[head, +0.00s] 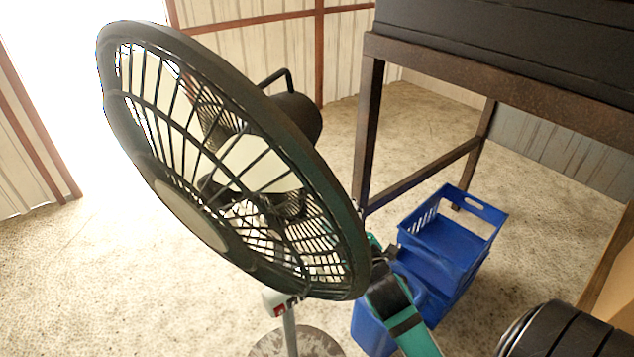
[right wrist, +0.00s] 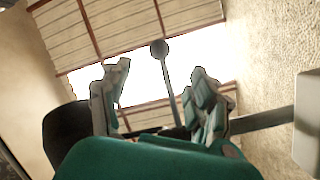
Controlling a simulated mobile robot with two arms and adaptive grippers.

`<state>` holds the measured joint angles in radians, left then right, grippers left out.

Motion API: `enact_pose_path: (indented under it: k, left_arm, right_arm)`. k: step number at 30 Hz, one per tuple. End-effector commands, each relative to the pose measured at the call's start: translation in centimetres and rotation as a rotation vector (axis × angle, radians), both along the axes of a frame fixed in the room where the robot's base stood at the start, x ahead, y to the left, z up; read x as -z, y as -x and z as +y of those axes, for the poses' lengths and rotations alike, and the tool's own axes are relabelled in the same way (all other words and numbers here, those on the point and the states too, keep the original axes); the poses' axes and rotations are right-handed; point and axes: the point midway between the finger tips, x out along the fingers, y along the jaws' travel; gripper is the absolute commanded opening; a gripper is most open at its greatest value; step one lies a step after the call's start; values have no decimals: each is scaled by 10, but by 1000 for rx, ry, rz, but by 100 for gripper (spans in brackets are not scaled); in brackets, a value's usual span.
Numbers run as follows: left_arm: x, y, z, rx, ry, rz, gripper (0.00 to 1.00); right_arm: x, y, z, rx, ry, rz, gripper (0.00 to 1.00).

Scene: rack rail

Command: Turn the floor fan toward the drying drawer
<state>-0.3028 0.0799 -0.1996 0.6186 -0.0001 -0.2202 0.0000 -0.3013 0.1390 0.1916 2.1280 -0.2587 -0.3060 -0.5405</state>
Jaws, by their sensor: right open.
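The floor fan (head: 188,203) fills the left and middle of the head view, its round black cage tilted. The dark motor housing (head: 296,118) is behind the cage, and a grey pole (head: 290,335) stands below it. My right gripper (head: 381,256) is at the cage's lower right edge, partly hidden by the rim; contact cannot be told. In the right wrist view its two fingers (right wrist: 158,75) are apart, with a thin rod with a round dark end (right wrist: 167,75) visible between them. A dark box (head: 510,40) on a frame may be the drying drawer. My left gripper is not in view.
Blue crates (head: 445,240) stand on the floor right of my right gripper. A brown frame (head: 369,130) with legs and a crossbar supports the dark box. Pale speckled floor (head: 75,280) is open at the left, below a bright opening in the wall.

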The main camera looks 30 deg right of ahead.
Motion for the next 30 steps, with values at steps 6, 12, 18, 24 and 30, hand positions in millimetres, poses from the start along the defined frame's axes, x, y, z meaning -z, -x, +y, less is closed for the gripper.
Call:
enact_pose_path:
  k: [6, 12, 18, 24, 30]
  left_arm:
    - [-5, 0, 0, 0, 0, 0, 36]
    - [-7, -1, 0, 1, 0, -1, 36]
    - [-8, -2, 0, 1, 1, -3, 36]
    - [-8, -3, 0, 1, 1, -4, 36]
    - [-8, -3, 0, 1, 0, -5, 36]
  right_arm:
    - [-2, -49, -11, 0, -1, -2, 61]
    - [-1, -86, -20, 0, -1, -2, 61]
    - [0, -108, -24, -1, -1, 1, 61]
    - [1, -114, -26, 0, -1, 2, 61]
    - [1, -114, -26, -1, -1, 1, 58]
